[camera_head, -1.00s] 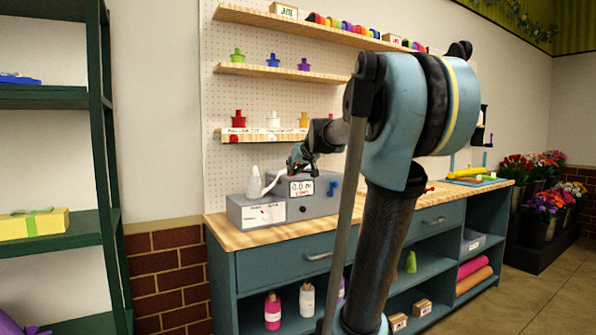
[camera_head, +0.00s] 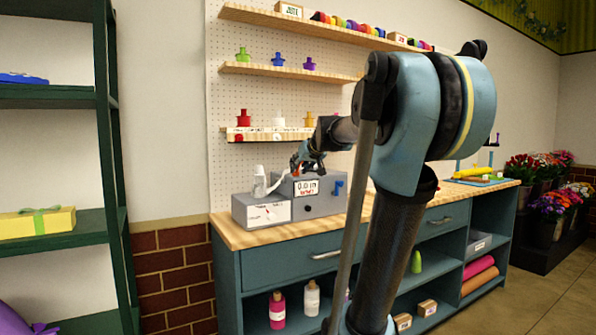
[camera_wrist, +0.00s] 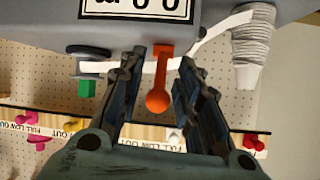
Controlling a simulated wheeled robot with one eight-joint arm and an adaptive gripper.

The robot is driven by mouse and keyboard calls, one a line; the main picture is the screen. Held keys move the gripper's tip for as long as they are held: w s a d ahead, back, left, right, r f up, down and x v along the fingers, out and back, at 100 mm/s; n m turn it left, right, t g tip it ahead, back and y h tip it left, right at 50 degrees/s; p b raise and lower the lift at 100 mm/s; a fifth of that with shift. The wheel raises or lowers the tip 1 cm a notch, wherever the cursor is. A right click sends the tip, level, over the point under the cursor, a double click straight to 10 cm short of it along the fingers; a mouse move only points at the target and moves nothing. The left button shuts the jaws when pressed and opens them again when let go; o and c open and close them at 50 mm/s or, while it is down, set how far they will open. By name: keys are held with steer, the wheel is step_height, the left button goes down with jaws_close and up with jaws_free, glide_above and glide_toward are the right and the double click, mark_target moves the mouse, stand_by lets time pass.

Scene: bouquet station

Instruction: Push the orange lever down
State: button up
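The orange lever (camera_wrist: 158,92) shows in the wrist view, a short bar with a round knob. It sticks out from the grey machine (camera_wrist: 200,22) beside its numeric display (camera_wrist: 135,8). My gripper (camera_wrist: 165,62) is open, with one finger on each side of the lever and a gap visible on both sides; it appears empty. In the head view my gripper (camera_head: 300,166) is at the top of the grey machine (camera_head: 320,204) on the workbench, and the lever is too small there to make out clearly.
A white spool (camera_wrist: 252,45) with a ribbon stands beside the lever. A blue knob (camera_head: 338,187) is on the machine's front. The wooden worktop (camera_head: 240,236) bears the machine, with a pegboard (camera_head: 230,115) and shelves behind it. A green rack (camera_head: 110,170) stands at left.

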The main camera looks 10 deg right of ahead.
steer(key=v, duration=1)
steer(key=shift+s, duration=0.35)
steer(key=shift+r, duration=0.1)
